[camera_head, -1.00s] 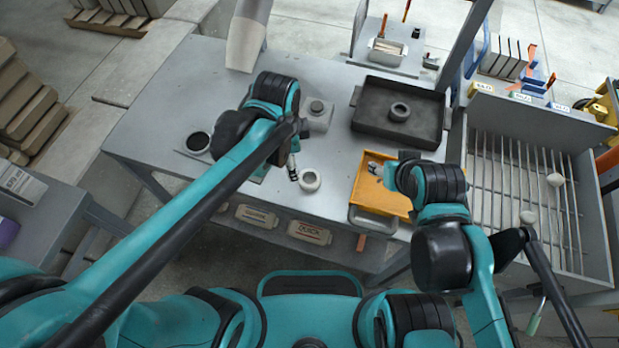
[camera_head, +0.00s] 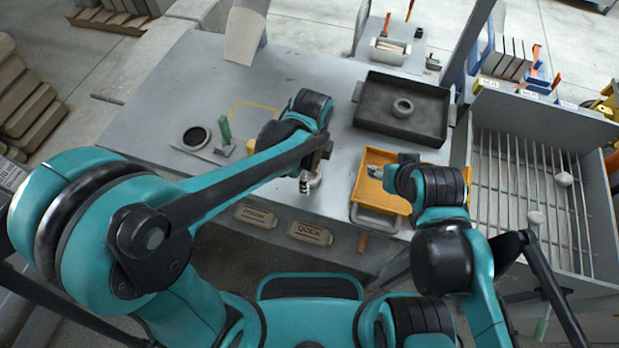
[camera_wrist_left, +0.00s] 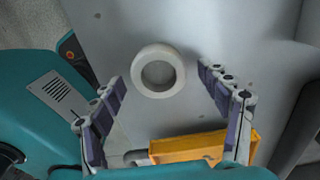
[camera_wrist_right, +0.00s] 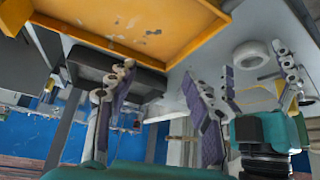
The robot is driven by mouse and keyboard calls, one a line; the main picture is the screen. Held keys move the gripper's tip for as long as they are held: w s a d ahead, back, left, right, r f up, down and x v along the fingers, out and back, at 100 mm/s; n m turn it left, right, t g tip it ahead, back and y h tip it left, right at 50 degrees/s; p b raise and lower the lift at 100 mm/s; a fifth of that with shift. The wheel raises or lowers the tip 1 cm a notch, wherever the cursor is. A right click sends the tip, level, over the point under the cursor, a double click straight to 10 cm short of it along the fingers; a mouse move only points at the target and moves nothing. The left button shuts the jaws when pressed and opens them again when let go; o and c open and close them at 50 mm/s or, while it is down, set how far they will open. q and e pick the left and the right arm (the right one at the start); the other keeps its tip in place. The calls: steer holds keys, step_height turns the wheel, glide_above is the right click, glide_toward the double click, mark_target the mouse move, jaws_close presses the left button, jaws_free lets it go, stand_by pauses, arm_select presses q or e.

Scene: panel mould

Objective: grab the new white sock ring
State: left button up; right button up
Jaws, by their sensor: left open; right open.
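The white sock ring (camera_wrist_left: 139,70) lies flat on the grey table, whole in the left wrist view. My left gripper (camera_wrist_left: 161,76) is open, with its fingertips on either side of the ring's near part and the ring not gripped. In the head view the ring (camera_head: 316,181) is partly hidden behind my left gripper (camera_head: 305,184). The right wrist view shows the ring (camera_wrist_right: 250,46) beside my left fingers. My right gripper (camera_wrist_right: 155,90) is open and empty; in the head view it (camera_head: 376,172) is over the orange tray.
The orange tray (camera_head: 364,190) is right of the ring. A barred bin (camera_head: 500,165) is at the right. A green-handled tool (camera_head: 225,130) stands left; the table's back left is clear.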

arm_select(q)
steer(key=c, duration=1.2)
steer(key=shift+c, duration=0.2)
